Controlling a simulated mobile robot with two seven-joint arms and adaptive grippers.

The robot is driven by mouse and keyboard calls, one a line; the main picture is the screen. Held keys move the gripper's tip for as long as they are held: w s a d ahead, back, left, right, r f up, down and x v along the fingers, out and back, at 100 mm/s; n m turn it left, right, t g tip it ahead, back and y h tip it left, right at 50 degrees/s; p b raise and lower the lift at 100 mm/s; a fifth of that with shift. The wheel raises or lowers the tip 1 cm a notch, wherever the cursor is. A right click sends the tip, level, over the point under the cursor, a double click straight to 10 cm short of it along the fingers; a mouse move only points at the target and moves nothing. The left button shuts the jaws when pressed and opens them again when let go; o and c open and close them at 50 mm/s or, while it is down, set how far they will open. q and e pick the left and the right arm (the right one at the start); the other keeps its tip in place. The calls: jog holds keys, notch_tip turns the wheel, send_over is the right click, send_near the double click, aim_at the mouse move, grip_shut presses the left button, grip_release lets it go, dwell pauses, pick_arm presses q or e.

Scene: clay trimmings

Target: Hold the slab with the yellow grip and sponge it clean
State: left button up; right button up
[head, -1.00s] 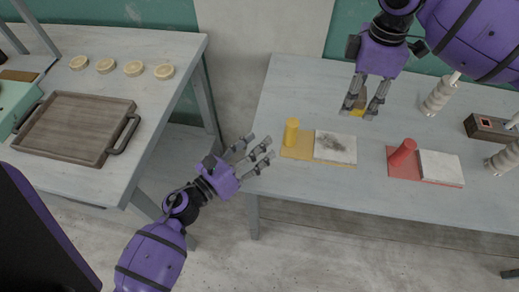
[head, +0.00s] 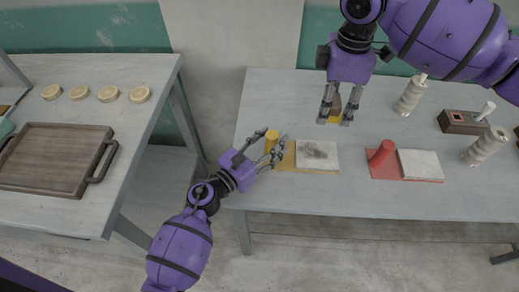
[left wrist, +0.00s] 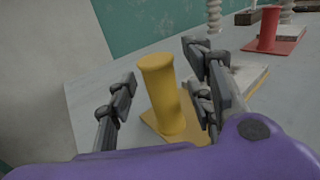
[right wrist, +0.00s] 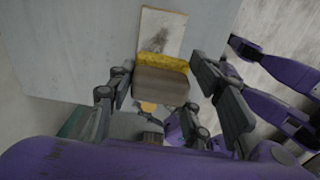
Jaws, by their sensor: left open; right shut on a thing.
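The yellow grip (head: 271,136) is an upright cylinder on a yellow base (head: 289,158). A pale slab (head: 328,164) with a dark smudge lies on that base. My left gripper (head: 270,147) is open at the yellow grip. In the left wrist view the grip (left wrist: 163,95) stands upright between the spread fingers, with a gap to the left finger. My right gripper (head: 336,116) is shut on a sponge (head: 334,105), held behind the slab. In the right wrist view the sponge (right wrist: 160,82) shows a brown back and a yellow edge; the smudged slab (right wrist: 160,32) is beyond.
A red grip (head: 382,153) and a second, cleaner slab (head: 420,164) sit on a red base to the right. Ribbed pale posts (head: 410,97) and a brown box (head: 463,122) stand further right. A wooden tray (head: 52,128) and several round discs (head: 108,94) are on the left table.

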pick_arm(q)
jog(key=shift+w+d, duration=0.3)
jog(key=shift+w, duration=0.1)
grip_shut()
dwell(0.7)
